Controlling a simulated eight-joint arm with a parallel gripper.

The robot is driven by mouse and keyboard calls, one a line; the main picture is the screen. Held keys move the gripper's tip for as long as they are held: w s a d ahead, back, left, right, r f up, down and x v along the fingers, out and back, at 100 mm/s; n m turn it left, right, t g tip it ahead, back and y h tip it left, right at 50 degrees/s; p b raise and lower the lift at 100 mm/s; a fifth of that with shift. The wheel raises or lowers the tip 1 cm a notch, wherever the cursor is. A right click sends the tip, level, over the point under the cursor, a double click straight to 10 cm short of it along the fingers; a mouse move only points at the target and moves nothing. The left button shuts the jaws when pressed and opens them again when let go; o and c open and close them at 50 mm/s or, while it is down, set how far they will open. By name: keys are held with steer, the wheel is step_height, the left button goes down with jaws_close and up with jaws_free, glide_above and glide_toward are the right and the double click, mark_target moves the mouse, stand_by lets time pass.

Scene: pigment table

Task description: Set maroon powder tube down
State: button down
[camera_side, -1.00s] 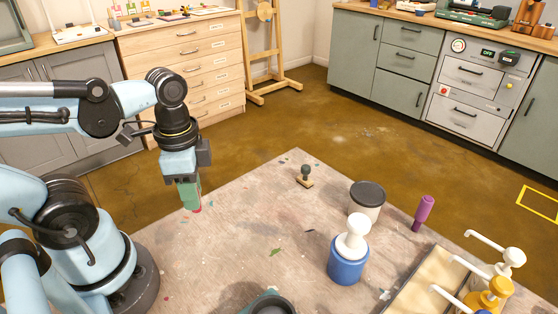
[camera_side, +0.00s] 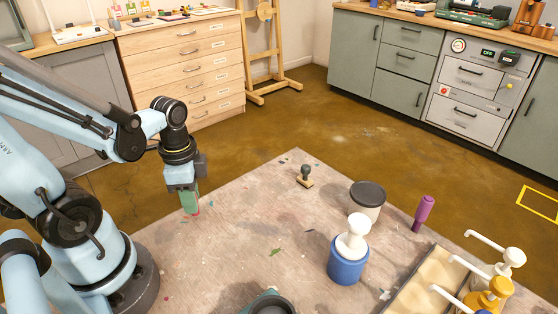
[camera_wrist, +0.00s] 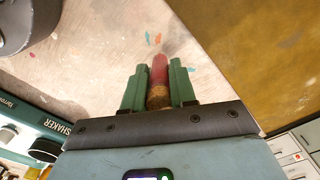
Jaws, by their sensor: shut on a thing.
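The maroon powder tube (camera_wrist: 158,70) is pinched between the two green fingers of my gripper (camera_wrist: 157,84) in the wrist view. Its maroon end points out past the fingertips and its brownish part sits between them. In the side view my gripper (camera_side: 190,201) points down at the left edge of the worktable (camera_side: 240,235), and only a small reddish bit of the tube shows at the fingertips. The tube's lower end is close to the tabletop, but I cannot tell whether it touches.
A stamp (camera_side: 305,176) stands near the table's far corner. To the right are a dark-lidded tub (camera_side: 367,200), a blue jar with white top (camera_side: 348,258), a purple tube (camera_side: 423,213), a tray (camera_side: 428,280) and pump bottles. The table around my gripper is clear.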

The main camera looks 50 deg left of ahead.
steer(key=shift+f, duration=0.45)
steer(key=shift+f, duration=0.15)
steer(key=c, duration=0.9)
jaws_free()
steer(key=shift+r, duration=0.2)
steer(key=shift+r, duration=5.9)
steer(key=shift+w+d+f+n+t, duration=0.1)
steer(key=shift+w+d+n+t, duration=0.1)
steer(key=shift+w+n+t, duration=0.15)
steer(key=shift+w+d+f+n+t, duration=0.1)
steer(key=shift+w+d+n+t, duration=0.95)
steer(key=shift+w, duration=0.35)
steer(key=shift+w+d+f+n+t, duration=0.1)
steer(key=shift+w+d+n+t, duration=0.85)
steer(key=shift+w, duration=0.45)
steer(key=shift+w+d+n+t, duration=0.85)
steer(key=shift+w+n+t, duration=0.2)
steer(key=shift+w+t, duration=0.3)
